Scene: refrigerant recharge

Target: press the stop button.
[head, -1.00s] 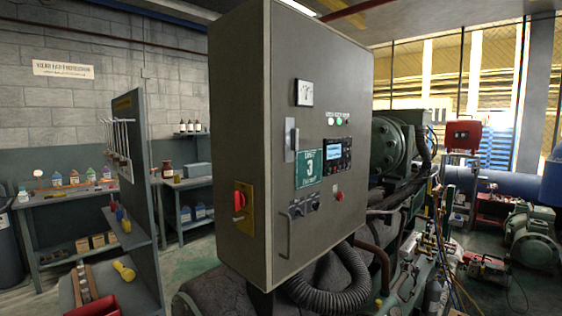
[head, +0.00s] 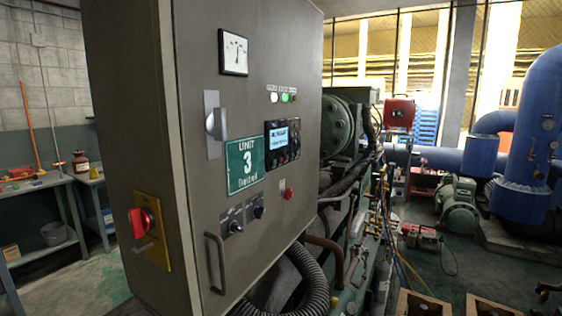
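The red stop button (head: 289,194) sticks out of the front of the grey control cabinet (head: 205,95), low on its right side and below the display panel. It looks small, and no gripper is near it. A larger red rotary switch (head: 140,222) on a yellow plate is on the cabinet's left side face. Neither of my grippers can be made out in the head view.
The cabinet door has a bar handle (head: 215,262), a latch (head: 213,124), two dark knobs and a green Unit 3 sign (head: 245,164). A black corrugated hose (head: 305,280) and machinery lie below and behind. A workbench (head: 45,250) stands left; open floor shows on the right.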

